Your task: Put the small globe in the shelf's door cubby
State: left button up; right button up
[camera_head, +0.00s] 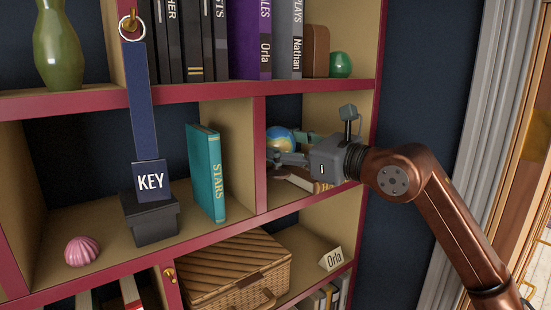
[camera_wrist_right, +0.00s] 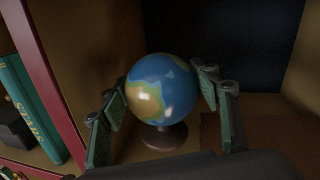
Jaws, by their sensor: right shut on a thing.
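The small globe (camera_head: 278,138), blue with yellow-green land, is in the middle row's right-hand compartment. In the right wrist view the globe (camera_wrist_right: 163,88) is upright on a round brown base (camera_wrist_right: 165,138). My right gripper (camera_head: 289,147) reaches into that compartment from the right, shut on the globe. Its green-padded fingers (camera_wrist_right: 164,78) are on either side of the ball. I cannot tell whether the base touches the shelf. My left gripper is out of view.
Below is a wicker basket (camera_head: 235,268) and an Orla card (camera_head: 331,259). Books lie low beside my right gripper.

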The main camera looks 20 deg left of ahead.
aim_at(279, 164)
jog(key=shift+s+d+f, duration=0.25)
jog(key=shift+f, duration=0.4)
jog(key=shift+s+a+f+p, duration=0.1)
jog(key=shift+a+f+p, duration=0.15)
jog(key=shift+f, duration=0.3)
jog(key=shift+a+f+p, duration=0.2)
jog(key=shift+f+p, duration=0.05)
jog(key=shift+f, duration=0.5)
jog(key=shift+w, duration=0.25)
jog(key=shift+s+d, duration=0.1)
jog(key=shift+s, duration=0.1)
jog(key=shift+f, duration=0.2)
jog(key=o, duration=1)
jog(key=shift+w, duration=0.1)
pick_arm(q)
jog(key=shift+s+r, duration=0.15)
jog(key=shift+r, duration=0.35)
pick_arm(e)
jog(key=shift+o, duration=0.2)
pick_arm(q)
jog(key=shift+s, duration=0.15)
pick_arm(e)
jog(key=shift+r, duration=0.15)
